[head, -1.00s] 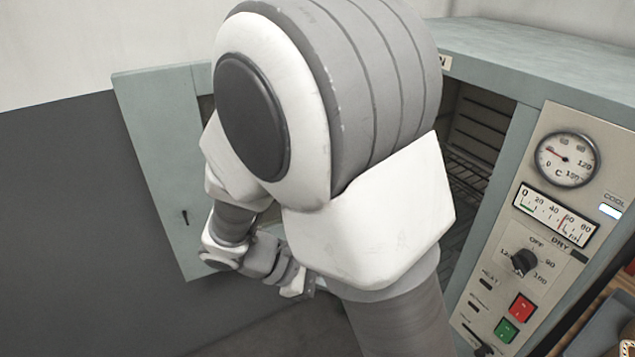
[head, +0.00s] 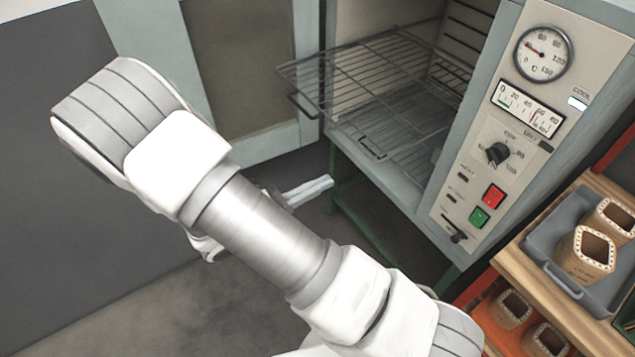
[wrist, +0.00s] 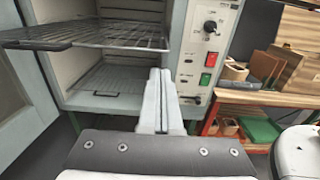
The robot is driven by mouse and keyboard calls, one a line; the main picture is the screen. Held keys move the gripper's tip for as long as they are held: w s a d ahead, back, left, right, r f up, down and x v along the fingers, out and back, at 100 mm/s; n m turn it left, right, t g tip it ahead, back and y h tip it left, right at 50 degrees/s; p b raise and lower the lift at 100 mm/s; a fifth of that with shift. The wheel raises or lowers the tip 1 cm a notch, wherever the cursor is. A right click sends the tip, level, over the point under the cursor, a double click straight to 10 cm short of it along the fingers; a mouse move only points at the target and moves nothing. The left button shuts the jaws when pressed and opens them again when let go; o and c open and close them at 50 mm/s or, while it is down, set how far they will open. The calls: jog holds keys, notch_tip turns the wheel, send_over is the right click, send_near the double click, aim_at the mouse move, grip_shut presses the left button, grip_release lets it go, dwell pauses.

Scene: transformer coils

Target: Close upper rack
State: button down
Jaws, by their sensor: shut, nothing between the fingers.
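The upper rack (head: 350,75) is a wire shelf pulled partway out of the open oven (head: 405,195). Its front end sticks out past the oven opening, with a handle at its near corner. It also shows in the wrist view (wrist: 95,36). A lower rack (head: 395,140) lies inside, near the oven floor. My gripper (head: 328,183) is shut and empty, in front of and below the oven opening, apart from the upper rack. In the wrist view the shut fingers (wrist: 160,78) point toward the oven, to the right of the upper rack's front and lower than it.
The oven door (head: 215,75) stands open at the left. The control panel (head: 510,120) is right of the opening. A wooden shelf (head: 535,270) with a grey tray (head: 553,222) and several coils stands at the right. Grey floor lies clear below my arm.

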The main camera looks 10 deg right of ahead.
aim_at(448, 118)
jog(key=p+x, duration=0.1)
jog(key=x, duration=0.9)
jog(key=shift+d, duration=0.15)
jog(key=shift+d, duration=0.1)
jog(key=b+x, duration=0.2)
jog(key=x, duration=2.5)
jog(key=shift+d+f+b, duration=0.15)
jog(key=shift+d+b, duration=0.1)
jog(key=shift+b, duration=0.15)
jog(key=shift+w+d, duration=0.2)
jog(key=shift+d, duration=0.2)
jog(key=shift+r, duration=0.3)
